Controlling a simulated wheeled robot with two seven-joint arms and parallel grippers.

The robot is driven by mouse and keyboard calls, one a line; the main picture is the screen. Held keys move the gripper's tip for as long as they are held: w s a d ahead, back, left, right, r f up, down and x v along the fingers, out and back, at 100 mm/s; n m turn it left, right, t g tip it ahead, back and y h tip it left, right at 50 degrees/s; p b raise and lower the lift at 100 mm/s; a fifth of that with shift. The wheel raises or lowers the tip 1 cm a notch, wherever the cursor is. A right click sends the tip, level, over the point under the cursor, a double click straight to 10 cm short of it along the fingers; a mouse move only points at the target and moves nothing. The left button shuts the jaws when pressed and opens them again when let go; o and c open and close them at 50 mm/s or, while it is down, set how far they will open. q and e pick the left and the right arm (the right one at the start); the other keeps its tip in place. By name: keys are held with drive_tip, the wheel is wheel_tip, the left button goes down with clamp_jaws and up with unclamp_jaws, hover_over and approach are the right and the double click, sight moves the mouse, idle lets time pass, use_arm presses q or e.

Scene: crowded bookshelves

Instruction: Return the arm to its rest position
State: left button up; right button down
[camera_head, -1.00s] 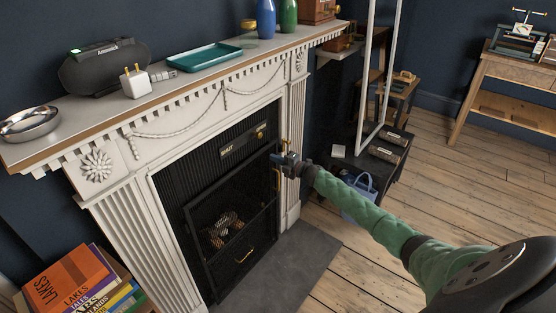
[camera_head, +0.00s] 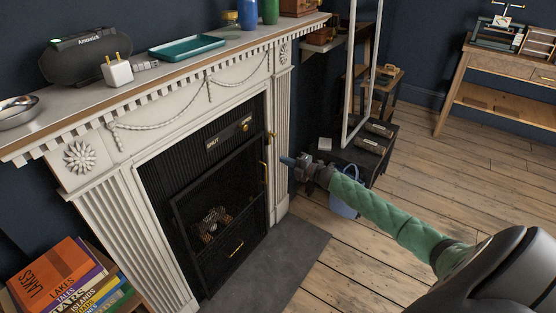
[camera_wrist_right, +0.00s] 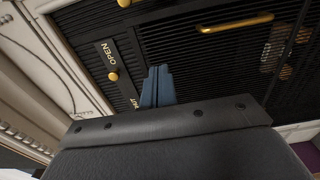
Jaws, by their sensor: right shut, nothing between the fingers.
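My right arm, in a green sleeve, reaches in from the lower right in the head view. Its gripper (camera_head: 288,161) is shut and empty, in the air just right of the black fireplace insert (camera_head: 205,155). In the right wrist view the blue fingertips (camera_wrist_right: 157,85) are together with nothing between them. Behind them is the black slatted fireplace front with a brass knob (camera_wrist_right: 113,76), a brass handle (camera_wrist_right: 237,23) and a plate (camera_wrist_right: 117,72) reading "OPEN". The fingers look apart from the handle. My left gripper is not in view.
The white mantelpiece (camera_head: 150,118) stands left of the arm, with a teal tray (camera_head: 187,47) and a white plug (camera_head: 117,70) on top. A dark low table (camera_head: 365,165) and a blue bag (camera_head: 343,203) are close behind the gripper. Open wooden floor (camera_head: 470,165) lies right.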

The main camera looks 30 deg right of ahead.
drive_tip(key=d+m+g+h, duration=0.1)
drive_tip(key=d+m+h, duration=0.7)
drive_tip(key=m+h, duration=0.3)
drive_tip(key=s+a+m+g+y+p, duration=0.4)
drive_tip(key=s+a+m+g, duration=0.6)
drive_tip(key=s+a, duration=3.1)
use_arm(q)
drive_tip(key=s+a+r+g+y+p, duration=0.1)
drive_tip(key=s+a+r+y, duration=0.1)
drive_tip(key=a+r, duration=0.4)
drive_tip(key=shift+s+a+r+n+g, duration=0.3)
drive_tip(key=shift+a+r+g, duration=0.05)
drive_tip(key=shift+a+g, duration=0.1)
use_arm(e)
drive_tip(key=s+a+f+g+y, duration=0.1)
drive_tip(key=s+a+f+g, duration=0.1)
drive_tip(key=s+a, duration=0.5)
drive_tip(key=s+g, duration=0.1)
drive_tip(key=s, duration=0.2)
drive_tip(key=shift+s+f, duration=0.3)
